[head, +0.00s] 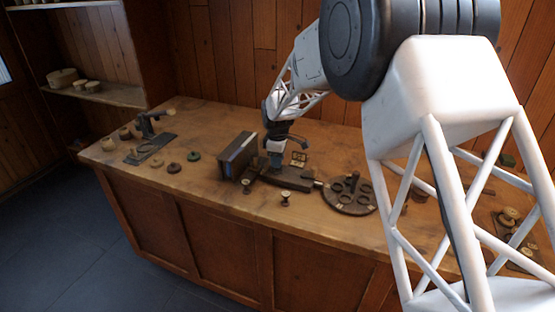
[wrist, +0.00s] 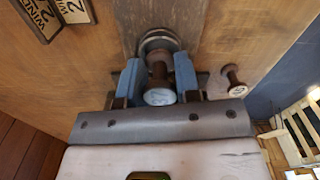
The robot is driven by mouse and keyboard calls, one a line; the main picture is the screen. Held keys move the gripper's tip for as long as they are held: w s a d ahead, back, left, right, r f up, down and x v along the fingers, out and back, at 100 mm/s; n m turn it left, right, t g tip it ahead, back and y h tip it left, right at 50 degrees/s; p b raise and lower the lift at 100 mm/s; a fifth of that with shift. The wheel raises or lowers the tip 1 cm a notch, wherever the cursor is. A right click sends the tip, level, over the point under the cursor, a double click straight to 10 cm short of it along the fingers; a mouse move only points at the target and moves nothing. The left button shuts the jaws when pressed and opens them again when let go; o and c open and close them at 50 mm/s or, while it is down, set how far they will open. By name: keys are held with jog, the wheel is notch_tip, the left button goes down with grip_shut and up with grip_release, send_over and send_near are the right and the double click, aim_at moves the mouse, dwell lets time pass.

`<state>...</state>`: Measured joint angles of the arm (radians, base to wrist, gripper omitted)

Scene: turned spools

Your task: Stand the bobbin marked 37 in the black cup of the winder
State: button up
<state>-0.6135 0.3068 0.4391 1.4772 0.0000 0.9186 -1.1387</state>
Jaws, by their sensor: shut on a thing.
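My gripper (wrist: 159,75) is shut on a bobbin (wrist: 158,72) with a dark narrow waist and a pale round end; it stands between the two blue fingers. In the head view my gripper (head: 276,158) is low over the dark winder base (head: 290,181), and the held bobbin is hidden.
A loose bobbin (wrist: 235,80) stands right of my gripper in the wrist view. In the head view bobbins stand near the front edge (head: 285,198) (head: 246,186). A dark upright box (head: 237,156) is close left, a round holed plate (head: 349,195) right. Label plates (wrist: 38,15) lie behind.

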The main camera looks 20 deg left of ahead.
jog(key=shift+f, duration=0.6)
dwell(2.1)
jog(key=o, duration=1)
jog(key=shift+c, duration=0.2)
jog(key=shift+r, duration=0.1)
jog(key=shift+r, duration=4.15)
